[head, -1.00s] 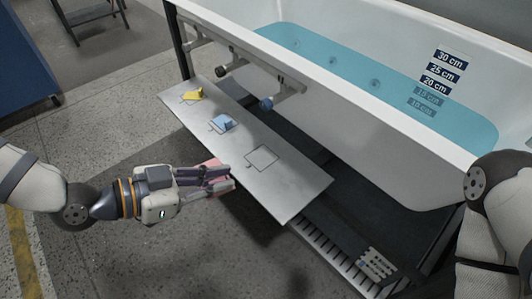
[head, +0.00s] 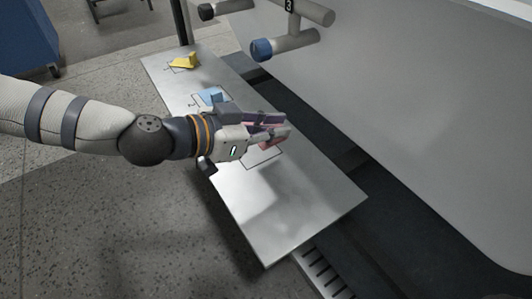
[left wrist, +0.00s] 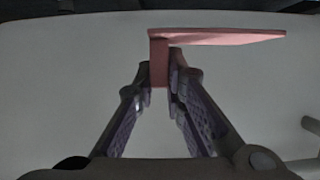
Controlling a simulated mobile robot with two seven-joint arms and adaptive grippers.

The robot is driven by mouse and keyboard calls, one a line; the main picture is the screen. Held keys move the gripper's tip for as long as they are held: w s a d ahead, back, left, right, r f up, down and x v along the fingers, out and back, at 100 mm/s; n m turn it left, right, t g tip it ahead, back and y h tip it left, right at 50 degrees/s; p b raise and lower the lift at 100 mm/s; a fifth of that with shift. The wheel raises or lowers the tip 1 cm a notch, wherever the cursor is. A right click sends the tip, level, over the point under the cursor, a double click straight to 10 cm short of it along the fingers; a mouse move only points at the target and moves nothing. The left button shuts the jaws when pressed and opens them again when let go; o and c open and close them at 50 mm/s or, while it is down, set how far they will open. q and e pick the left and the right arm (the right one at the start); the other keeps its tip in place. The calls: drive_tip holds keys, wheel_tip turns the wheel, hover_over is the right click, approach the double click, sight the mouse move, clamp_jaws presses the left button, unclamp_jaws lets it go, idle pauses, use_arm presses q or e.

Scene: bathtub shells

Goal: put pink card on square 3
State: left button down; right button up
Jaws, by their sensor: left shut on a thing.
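My left gripper (head: 284,127) is shut on the pink card (head: 270,143), which shows only in part between and under the fingers in the head view. In the left wrist view the gripper (left wrist: 159,76) pinches the pink card's upright stem (left wrist: 159,62), and its flat part (left wrist: 220,38) reaches right. Square 3 (head: 265,162) is a thin outline on the grey metal board (head: 300,200). The gripper and card cover its far part. I cannot tell how high the card is above the board. My right gripper is not in view.
A yellow card (head: 184,61) and a blue card (head: 211,96) stand on the board's farther squares. The white tub wall (head: 420,130) rises at the right, with a blue-capped pipe fitting (head: 261,49) sticking out. The board's near end is bare.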

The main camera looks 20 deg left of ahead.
use_arm(q)
drive_tip(key=b, duration=0.2)
hover_over(264, 159)
drive_tip(key=f, duration=0.4)
drive_tip(key=shift+s+d+f, duration=0.15)
drive_tip(key=shift+d+f, duration=0.05)
drive_tip(key=shift+f, duration=0.05)
drive_tip(key=f+b, duration=0.1)
drive_tip(key=f, duration=0.1)
drive_tip(key=f+b, duration=0.1)
drive_tip(key=f, duration=0.1)
drive_tip(key=shift+w+a+b, duration=0.2)
drive_tip(key=shift+a+b, duration=0.05)
drive_tip(key=shift+b, duration=0.1)
drive_tip(key=shift+r, duration=0.25)
drive_tip(key=shift+f, duration=0.25)
drive_tip(key=c, duration=1.7)
unclamp_jaws()
drive_tip(key=shift+o, duration=0.2)
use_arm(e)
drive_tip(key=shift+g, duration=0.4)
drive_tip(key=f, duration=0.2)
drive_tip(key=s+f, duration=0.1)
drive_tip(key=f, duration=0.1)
use_arm(q)
drive_tip(key=shift+r, duration=0.15)
